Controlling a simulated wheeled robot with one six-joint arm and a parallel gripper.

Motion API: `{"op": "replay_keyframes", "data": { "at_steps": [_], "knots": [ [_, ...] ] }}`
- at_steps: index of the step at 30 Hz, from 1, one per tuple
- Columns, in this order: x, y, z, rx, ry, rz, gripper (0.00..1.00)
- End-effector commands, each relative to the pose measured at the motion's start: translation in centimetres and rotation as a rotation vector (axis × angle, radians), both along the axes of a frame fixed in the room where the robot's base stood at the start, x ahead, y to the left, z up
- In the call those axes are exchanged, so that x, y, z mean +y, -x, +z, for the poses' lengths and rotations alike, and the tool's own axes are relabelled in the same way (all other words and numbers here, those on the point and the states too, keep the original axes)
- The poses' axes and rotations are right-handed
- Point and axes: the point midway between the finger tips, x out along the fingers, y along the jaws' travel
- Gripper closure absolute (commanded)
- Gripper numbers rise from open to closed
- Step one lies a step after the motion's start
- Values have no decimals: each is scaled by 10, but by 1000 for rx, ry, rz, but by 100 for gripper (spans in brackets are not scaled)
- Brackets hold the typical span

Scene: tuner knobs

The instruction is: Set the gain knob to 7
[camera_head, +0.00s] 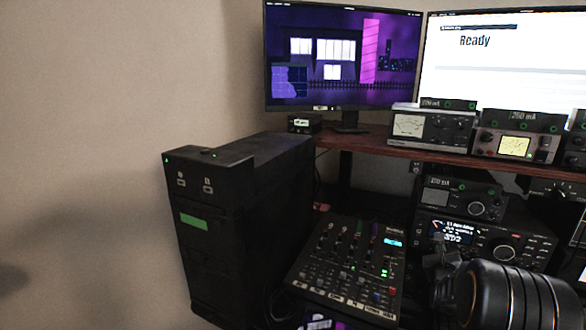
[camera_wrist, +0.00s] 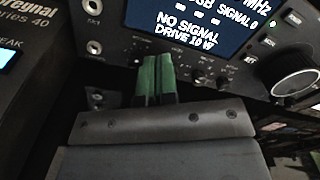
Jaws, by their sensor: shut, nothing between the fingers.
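A black radio (camera_head: 478,238) stands under the desk shelf at the right, with a lit screen and a large round knob (camera_head: 503,249). In the wrist view the radio's screen (camera_wrist: 190,22) reads "NO SIGNAL DRIVE 10 W". The large knob (camera_wrist: 294,82) is at the right there, and a row of small knobs (camera_wrist: 198,74) sits below the screen. I cannot read which knob is the gain knob or its setting. My gripper (camera_wrist: 153,72) is shut and empty, its green fingertips overlapping the panel's lower left, left of the small knobs. Contact is unclear.
A mixer (camera_head: 350,268) lies left of the radio, beside a black computer tower (camera_head: 240,225). Another radio unit (camera_head: 462,198) sits above the radio. Meter boxes (camera_head: 432,127) and two monitors (camera_head: 343,58) stand on the wooden shelf (camera_head: 372,137) above. My arm covers the lower right.

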Motion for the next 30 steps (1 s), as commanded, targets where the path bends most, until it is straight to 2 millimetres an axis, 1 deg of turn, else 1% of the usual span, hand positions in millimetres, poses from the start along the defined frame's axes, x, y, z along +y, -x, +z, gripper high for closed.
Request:
{"op": "replay_keyframes", "data": {
  "at_steps": [1, 19, 30],
  "knots": [
    [-1, -4, 6, -15, 10, 5, 100],
    [-6, -2, 4, -14, 8, -1, 100],
    [-12, 1, 6, -15, 6, -8, 100]
  ]
}}
